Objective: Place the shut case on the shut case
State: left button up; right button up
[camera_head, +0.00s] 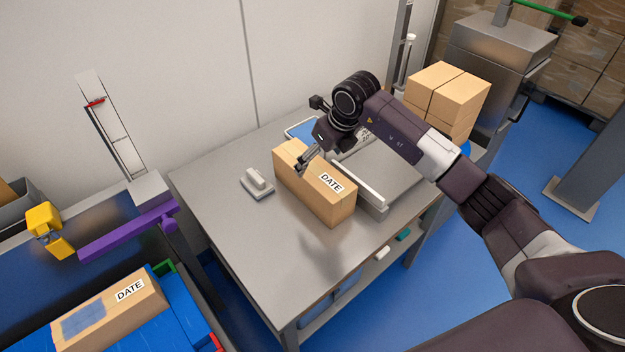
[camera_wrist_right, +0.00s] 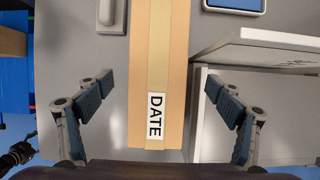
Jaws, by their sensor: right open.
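A shut cardboard case (camera_head: 318,187) with a DATE label stands on the steel table. A second shut case (camera_head: 112,312) with a DATE label and a blue patch lies at the lower left on a blue surface. My right gripper (camera_head: 308,157) is at the far end of the table's case. In the right wrist view, the open fingers of my right gripper (camera_wrist_right: 165,108) are on either side of that case (camera_wrist_right: 160,75), apart from it. The left gripper is not in view.
The steel table (camera_head: 225,225) also bears a white-grey handled block (camera_head: 257,184) left of the case and a grey device with an upright plate (camera_head: 358,185) close on its right. Stacked cartons (camera_head: 447,95) stand behind right.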

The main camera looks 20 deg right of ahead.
aim_at(314, 168)
jog(key=x, duration=0.4)
jog(key=shift+a+f+p, duration=0.1)
jog(key=shift+a+p, duration=0.05)
jog(key=shift+p, duration=0.2)
jog(key=shift+c, duration=0.7)
jog(key=c, duration=2)
jog(key=shift+w+r, duration=0.2)
jog(key=shift+r, duration=0.1)
jog(key=shift+c, duration=0.2)
